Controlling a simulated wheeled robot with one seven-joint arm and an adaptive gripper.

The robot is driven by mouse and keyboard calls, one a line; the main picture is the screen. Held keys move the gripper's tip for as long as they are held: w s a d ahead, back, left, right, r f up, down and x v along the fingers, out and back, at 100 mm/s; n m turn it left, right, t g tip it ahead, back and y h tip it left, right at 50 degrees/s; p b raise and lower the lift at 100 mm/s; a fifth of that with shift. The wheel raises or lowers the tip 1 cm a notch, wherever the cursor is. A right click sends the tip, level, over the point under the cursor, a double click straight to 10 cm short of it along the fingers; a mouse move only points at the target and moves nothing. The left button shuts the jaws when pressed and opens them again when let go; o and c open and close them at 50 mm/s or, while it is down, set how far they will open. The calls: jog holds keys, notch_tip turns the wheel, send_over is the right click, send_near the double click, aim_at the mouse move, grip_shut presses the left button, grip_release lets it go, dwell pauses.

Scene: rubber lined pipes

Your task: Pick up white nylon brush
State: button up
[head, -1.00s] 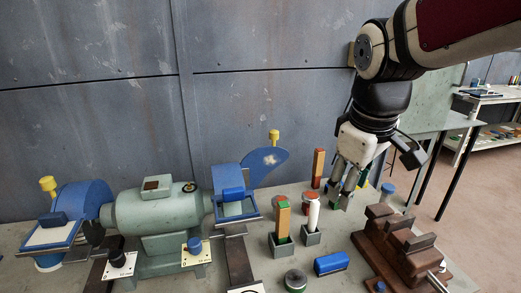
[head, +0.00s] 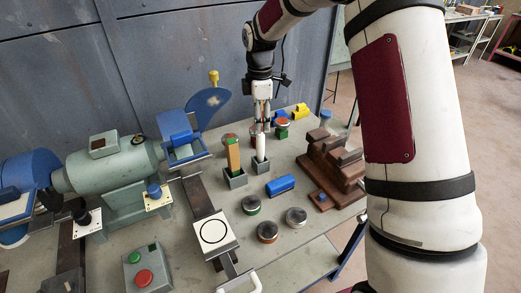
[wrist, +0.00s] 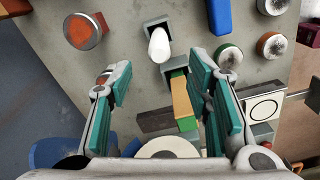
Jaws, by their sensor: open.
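The white nylon brush, seemingly the white upright rod (head: 261,148), stands in a small grey square holder (head: 261,165). In the wrist view its rounded white top (wrist: 159,45) shows beyond the fingertips, roughly between the lines of the two sides. My gripper (head: 262,122) points down just above the white rod in the head view. In the wrist view my gripper (wrist: 152,80) is open, with green-padded fingers spread left and right and nothing held. Whether any finger touches the rod cannot be told.
A wooden block with a green end (head: 233,155) stands in its own holder (head: 235,179) close to the left. A blue block (head: 280,185), round tins (head: 251,205) and a brown stepped rack (head: 335,165) lie around. A green grinder (head: 120,160) stands left.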

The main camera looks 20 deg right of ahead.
aim_at(260, 151)
notch_tip(260, 151, down, 13)
jog(key=shift+w+f+b, duration=0.1)
jog(key=shift+b, duration=0.9)
grip_shut()
